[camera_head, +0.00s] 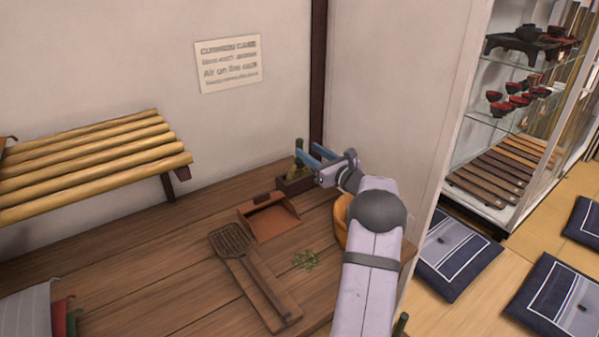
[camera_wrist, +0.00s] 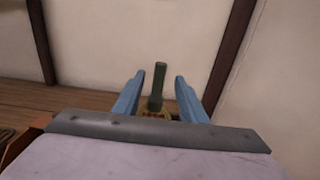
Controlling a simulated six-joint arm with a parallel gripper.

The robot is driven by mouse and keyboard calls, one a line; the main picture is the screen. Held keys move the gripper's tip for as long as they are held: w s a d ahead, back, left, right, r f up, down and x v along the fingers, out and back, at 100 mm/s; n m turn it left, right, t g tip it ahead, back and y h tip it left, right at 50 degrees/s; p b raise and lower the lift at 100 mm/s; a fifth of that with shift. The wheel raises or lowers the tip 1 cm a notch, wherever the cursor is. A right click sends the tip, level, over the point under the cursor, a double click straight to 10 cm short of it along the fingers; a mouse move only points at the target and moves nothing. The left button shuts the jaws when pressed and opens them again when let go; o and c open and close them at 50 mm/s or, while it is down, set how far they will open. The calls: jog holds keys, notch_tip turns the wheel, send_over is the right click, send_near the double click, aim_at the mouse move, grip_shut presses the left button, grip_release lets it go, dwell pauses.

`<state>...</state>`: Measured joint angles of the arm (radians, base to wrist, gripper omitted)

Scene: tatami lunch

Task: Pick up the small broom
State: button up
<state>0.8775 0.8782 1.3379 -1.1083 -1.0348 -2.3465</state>
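The small broom has a dark green handle (camera_head: 299,146) that stands upright at a small dark brown box (camera_head: 292,184) near the wall corner. In the wrist view the handle (camera_wrist: 158,88) rises between my two blue fingers, with yellowish bristles or binding (camera_wrist: 155,114) at its lower end. My gripper (camera_head: 306,152) is open around or just in front of the handle; the wrist view (camera_wrist: 157,80) shows gaps on both sides. I cannot tell exactly how deep the handle sits between the fingers. The broom's lower part is mostly hidden.
A reddish-brown dustpan (camera_head: 270,220) lies on the wooden floor near the box. A slotted wooden tool (camera_head: 234,242) on a board and green scraps (camera_head: 306,260) lie closer. An orange rounded object (camera_head: 341,222) is partly behind my arm. A bamboo bench (camera_head: 90,160) stands left.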

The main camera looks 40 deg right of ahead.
aim_at(301, 147)
jog(key=shift+w+f+p, duration=0.15)
jog(key=shift+w+p, duration=0.6)
jog(key=shift+w, duration=2.3)
grip_shut()
